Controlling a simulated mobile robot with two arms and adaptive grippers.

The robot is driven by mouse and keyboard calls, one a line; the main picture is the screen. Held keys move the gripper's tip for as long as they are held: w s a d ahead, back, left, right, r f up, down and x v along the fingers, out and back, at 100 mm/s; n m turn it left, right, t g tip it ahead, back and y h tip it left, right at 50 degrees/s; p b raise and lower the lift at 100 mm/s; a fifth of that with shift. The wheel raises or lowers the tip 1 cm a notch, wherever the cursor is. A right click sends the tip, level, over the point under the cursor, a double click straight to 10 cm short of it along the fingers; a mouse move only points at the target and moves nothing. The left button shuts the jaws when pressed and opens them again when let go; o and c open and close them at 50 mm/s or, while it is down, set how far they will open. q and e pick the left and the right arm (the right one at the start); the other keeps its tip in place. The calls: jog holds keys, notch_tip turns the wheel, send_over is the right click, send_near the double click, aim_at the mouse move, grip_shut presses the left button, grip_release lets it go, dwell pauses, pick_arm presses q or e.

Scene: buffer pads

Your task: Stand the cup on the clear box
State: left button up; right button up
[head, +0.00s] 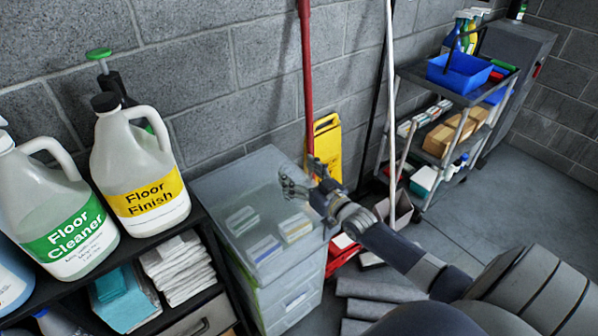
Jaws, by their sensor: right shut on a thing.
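The clear box (225,197) is a translucent drawer unit with a flat top, standing against the wall at the picture's middle. Papers or packs show through its top. My right gripper (296,183) reaches in from the right and is over the right part of the box's top. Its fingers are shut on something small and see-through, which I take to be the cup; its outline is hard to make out. I cannot tell whether it touches the top. My left gripper is not in view.
A black shelf (195,215) left of the box carries large jugs, Floor Finish (140,170) and Floor Cleaner (60,215). A red pole (306,80) and a yellow sign (327,145) stand behind the box. A cart (440,85) is at right. The box's left top looks free.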

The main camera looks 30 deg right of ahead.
jog(key=shift+f, duration=0.15)
jog(key=o, duration=1.4)
jog(key=s, duration=0.8)
jog(key=s+d+b, duration=0.1)
jog(key=s, duration=0.3)
jog(key=shift+r, duration=0.2)
jog(key=shift+a+f, duration=0.1)
jog(key=shift+a, duration=0.05)
